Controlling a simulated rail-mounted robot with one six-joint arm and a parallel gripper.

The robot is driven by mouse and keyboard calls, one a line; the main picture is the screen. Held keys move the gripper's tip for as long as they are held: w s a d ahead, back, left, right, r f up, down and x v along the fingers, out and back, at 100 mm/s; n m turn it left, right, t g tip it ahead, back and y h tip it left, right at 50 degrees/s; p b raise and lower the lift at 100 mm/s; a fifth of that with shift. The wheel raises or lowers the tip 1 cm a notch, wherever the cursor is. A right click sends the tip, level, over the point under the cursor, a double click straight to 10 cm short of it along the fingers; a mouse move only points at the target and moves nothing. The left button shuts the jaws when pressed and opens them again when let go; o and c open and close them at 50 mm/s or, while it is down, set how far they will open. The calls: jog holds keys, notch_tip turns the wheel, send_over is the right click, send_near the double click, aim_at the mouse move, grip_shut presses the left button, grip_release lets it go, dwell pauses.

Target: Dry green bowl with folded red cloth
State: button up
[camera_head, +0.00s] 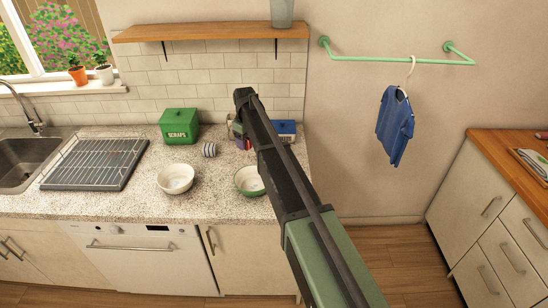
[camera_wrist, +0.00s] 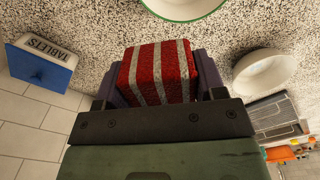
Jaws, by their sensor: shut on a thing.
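My gripper (camera_wrist: 160,78) is shut on the folded red cloth (camera_wrist: 150,72), which has pale stripes and sits between the two dark purple fingers. The green bowl (camera_head: 244,183), pale inside with a green rim, stands upright on the counter and is partly hidden by my arm in the head view. In the wrist view the green bowl (camera_wrist: 183,8) is cut off by the top edge, with a gap between it and the cloth. In the head view my gripper is mostly hidden behind my arm, towards the back wall.
A cream bowl (camera_head: 176,179) stands left of the green bowl. Behind are a striped mug (camera_head: 209,150), a green scraps box (camera_head: 180,126) and a blue tablets box (camera_head: 286,130). A drying rack (camera_head: 95,165) lies by the sink (camera_head: 25,160). A shelf (camera_head: 210,32) hangs above.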

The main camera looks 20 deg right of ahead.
jog(key=s+f+n+b, duration=0.2)
jog(key=s+f+n, duration=0.1)
jog(key=s+n, duration=0.4)
jog(key=b, duration=0.9)
send_over(255, 185)
jog(key=shift+n, duration=0.4)
jog(key=f, duration=0.8)
jog(key=shift+s+a+f, duration=0.3)
jog(key=shift+a+f, duration=0.05)
jog(key=shift+f, duration=0.05)
jog(key=shift+f+b, duration=1.55)
jog(key=shift+b, duration=0.1)
jog(key=shift+s+r, duration=0.1)
jog(key=shift+s+d, duration=0.25)
jog(key=shift+s, duration=0.15)
jog(key=shift+w, duration=0.1)
jog(key=shift+w+d, duration=0.25)
jog(key=shift+w, duration=0.4)
jog(key=shift+w+a, duration=0.1)
jog(key=shift+a, duration=0.05)
